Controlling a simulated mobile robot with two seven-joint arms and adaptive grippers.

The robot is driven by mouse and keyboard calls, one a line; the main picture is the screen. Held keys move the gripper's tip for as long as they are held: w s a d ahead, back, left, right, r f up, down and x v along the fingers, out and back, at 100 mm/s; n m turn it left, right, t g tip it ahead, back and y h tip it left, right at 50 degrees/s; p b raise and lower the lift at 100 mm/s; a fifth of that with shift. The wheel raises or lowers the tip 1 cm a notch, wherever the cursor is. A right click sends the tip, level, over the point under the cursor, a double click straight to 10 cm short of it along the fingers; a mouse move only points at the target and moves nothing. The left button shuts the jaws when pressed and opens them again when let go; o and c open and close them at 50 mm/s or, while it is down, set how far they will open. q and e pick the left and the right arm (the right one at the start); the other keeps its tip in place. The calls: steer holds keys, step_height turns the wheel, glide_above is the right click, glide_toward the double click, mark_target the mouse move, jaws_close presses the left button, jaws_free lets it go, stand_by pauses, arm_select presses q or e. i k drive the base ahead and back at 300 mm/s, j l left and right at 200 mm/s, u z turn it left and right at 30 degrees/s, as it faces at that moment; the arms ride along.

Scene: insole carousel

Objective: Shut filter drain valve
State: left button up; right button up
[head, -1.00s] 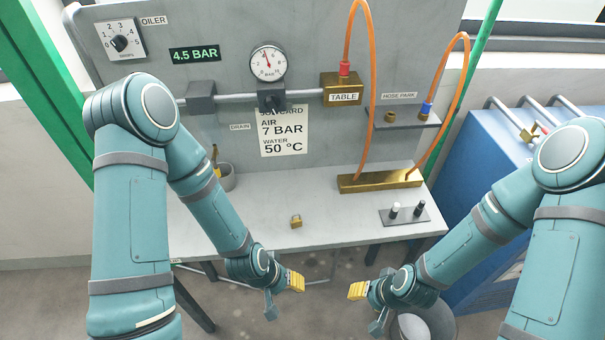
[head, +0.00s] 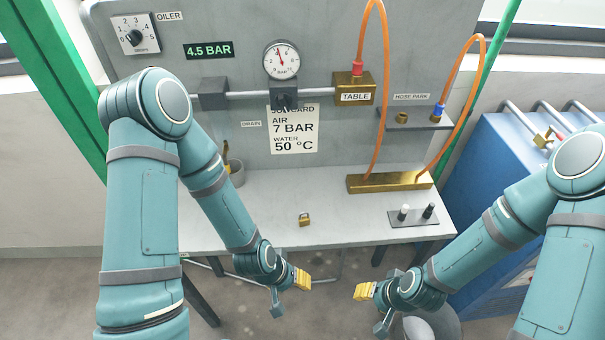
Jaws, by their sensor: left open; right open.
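A DRAIN label (head: 251,124) is on the grey panel. Below and left of it, a small brass-yellow piece (head: 226,153), perhaps the drain valve's handle, stands above a grey cup (head: 237,172). My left arm partly covers this spot, so I cannot tell the valve's position. A dark grey block (head: 213,94) on the pipe above may be the filter. My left gripper (head: 302,279) is open and empty in front of the bench's front edge, well away from the drain. My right gripper (head: 364,291) is open and empty to the right of it, also apart from everything.
A brass padlock (head: 304,219) lies on the bench (head: 270,205). A brass manifold (head: 390,183) and a switch plate (head: 414,216) are at right. Orange hoses (head: 384,90) hang before the panel. A blue cabinet (head: 500,170) stands at right. The bench's middle is mostly clear.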

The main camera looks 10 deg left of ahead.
mark_target(226, 164)
steer(key=u, duration=1)
